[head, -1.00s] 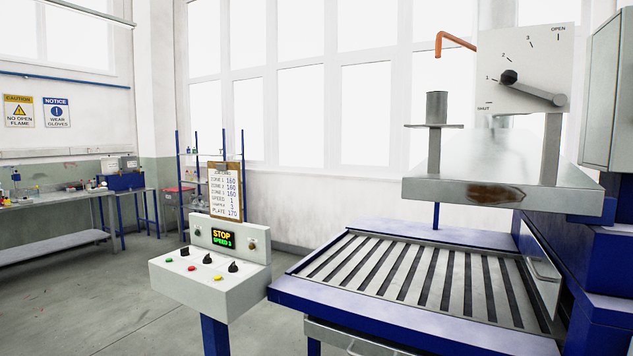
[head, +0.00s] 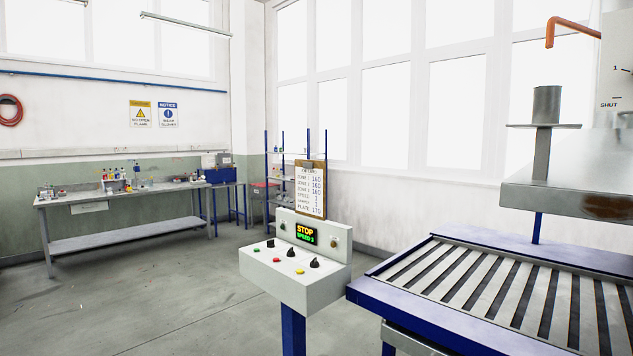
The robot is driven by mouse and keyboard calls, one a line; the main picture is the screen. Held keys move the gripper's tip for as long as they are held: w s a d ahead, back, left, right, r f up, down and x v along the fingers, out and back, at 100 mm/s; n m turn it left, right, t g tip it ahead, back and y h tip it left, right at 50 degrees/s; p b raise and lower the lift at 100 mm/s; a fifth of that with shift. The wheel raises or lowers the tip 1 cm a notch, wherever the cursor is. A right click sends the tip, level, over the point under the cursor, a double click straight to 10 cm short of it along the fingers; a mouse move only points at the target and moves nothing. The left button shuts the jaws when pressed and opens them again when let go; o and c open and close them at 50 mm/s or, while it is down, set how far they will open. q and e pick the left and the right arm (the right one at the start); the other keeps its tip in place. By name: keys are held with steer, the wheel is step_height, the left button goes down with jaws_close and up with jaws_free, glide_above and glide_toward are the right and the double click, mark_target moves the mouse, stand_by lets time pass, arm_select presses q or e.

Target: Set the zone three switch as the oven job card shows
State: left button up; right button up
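The job card (head: 309,188) is on a brown clipboard standing behind the control box. Its small print seems to read 160 for zones 1 to 3, speed 1, damper 3 and plate about 170; the digits are not sharp. The control box (head: 290,288) stands on a blue post. I cannot make out any switch marked zone three. Neither of my grippers is in view.
A slatted conveyor bed (head: 500,290) with a blue frame stands right of the control box, under a grey hood (head: 575,185). A dial plate (head: 615,75) is cut off at the right edge. A workbench (head: 120,195) stands far left. The floor left of the box is clear.

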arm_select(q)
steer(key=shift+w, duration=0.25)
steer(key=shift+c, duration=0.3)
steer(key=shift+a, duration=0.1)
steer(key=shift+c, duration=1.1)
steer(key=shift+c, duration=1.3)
